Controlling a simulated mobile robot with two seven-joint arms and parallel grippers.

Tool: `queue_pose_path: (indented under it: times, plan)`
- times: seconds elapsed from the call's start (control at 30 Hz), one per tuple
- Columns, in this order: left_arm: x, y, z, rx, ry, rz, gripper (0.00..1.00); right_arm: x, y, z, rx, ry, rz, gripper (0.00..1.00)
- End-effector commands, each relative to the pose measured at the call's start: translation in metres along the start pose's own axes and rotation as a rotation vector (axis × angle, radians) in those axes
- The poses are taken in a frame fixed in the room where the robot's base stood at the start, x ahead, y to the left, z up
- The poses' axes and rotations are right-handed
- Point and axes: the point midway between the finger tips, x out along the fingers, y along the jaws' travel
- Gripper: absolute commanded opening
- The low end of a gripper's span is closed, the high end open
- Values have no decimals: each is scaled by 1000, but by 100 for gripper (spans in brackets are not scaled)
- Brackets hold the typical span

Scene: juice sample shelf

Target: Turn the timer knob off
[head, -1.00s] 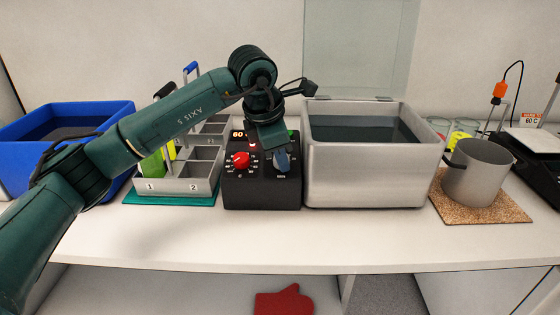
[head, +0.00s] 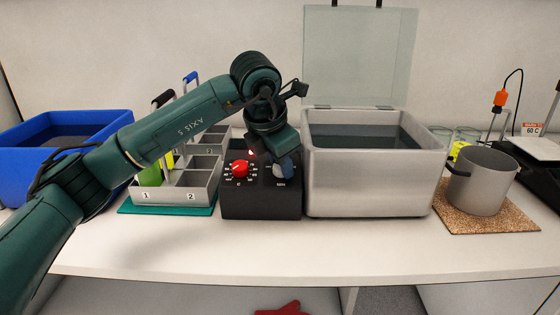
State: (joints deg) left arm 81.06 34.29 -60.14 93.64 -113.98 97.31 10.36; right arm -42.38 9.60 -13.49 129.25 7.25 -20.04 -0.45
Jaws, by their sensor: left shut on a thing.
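The black control box (head: 262,205) stands on the counter between the rack and the steel bath. It has a red knob (head: 240,169) on the left and a blue-grey timer knob (head: 284,170) on the right. My left gripper (head: 282,157) reaches down from above and is shut on the timer knob, hiding its upper part. The knob's exact angle is hard to read. A small red light (head: 251,153) shows above the red knob. No lit digits show on the box. My right gripper is not in view.
A steel water bath (head: 365,180) with a raised glass lid (head: 358,55) stands close on the right. A divided rack (head: 165,196) and a blue tub (head: 100,128) are on the left. A steel pot (head: 482,182) sits on a cork mat (head: 460,218). The front counter is clear.

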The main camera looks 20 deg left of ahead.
Motion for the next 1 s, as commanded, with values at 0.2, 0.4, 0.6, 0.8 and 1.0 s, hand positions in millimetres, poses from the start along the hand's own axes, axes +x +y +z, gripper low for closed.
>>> queue_pose_path:
  times: [0.2, 0.4, 0.6, 0.8, 1.0]
  plan:
    - [-1, 0, 0, -1, 1, 1, 34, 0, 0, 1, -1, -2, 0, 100]
    - [0, 0, 0, 0, 0, 1, 50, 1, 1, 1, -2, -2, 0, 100]
    - [0, 0, 0, 0, 0, 0, 52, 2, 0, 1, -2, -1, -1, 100]
    - [-11, 1, 1, 0, -2, 2, 52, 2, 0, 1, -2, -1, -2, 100]
    - [-50, 1, 1, 1, -5, 3, 52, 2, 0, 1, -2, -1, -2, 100]
